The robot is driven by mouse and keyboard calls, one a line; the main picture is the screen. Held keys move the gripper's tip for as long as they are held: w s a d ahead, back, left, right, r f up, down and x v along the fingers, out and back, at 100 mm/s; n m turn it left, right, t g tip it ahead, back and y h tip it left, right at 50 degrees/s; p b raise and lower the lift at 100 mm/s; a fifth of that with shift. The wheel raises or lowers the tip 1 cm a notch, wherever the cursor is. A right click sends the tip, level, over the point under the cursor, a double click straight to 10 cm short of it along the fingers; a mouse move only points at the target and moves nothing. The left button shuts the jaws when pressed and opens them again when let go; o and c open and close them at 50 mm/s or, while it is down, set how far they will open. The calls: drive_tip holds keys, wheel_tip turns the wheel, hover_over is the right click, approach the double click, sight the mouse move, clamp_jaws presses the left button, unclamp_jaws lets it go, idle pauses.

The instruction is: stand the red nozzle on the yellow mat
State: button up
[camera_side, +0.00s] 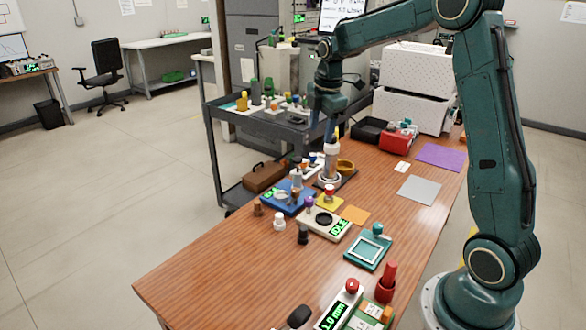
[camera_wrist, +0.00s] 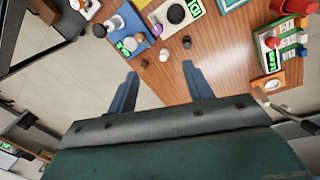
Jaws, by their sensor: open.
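The red nozzle (camera_side: 329,189) appears to stand upright on the yellow mat (camera_side: 323,207), behind the scale, in the side view. At this size its contact with the mat is hard to make out. A corner of the mat shows at the top edge of the wrist view (camera_wrist: 141,3); I cannot make out the nozzle there. My gripper (camera_side: 330,135) is above the bench, higher than the nozzle and apart from it. In the wrist view my gripper (camera_wrist: 160,76) has its fingers spread with nothing between them.
A scale (camera_side: 325,223) and a blue device (camera_side: 283,204) flank the mat. A purple nozzle (camera_side: 309,202) and brown (camera_side: 257,208), white (camera_side: 279,222) and black (camera_side: 303,235) pieces stand nearby. A teal tray (camera_side: 367,250) is in front. The bench's front left is clear.

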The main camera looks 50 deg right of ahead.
drive_tip(key=s+a+r+m+t, duration=0.1)
drive_tip(key=s+a+r+m, duration=0.2)
drive_tip(key=s+a+r, duration=0.35)
drive_tip(key=s+a+m+t, duration=0.1)
drive_tip(key=s+a+m, duration=0.4)
drive_tip(key=s, duration=0.5)
drive_tip(key=s+a+m+t, duration=0.2)
drive_tip(key=s+a+m, duration=0.3)
drive_tip(key=s, duration=0.5)
drive_tip(key=shift+s+a+f+y, duration=0.3)
drive_tip(key=shift+a+y, duration=0.1)
drive_tip(key=shift+a, duration=0.85)
drive_tip(key=shift+w, duration=0.15)
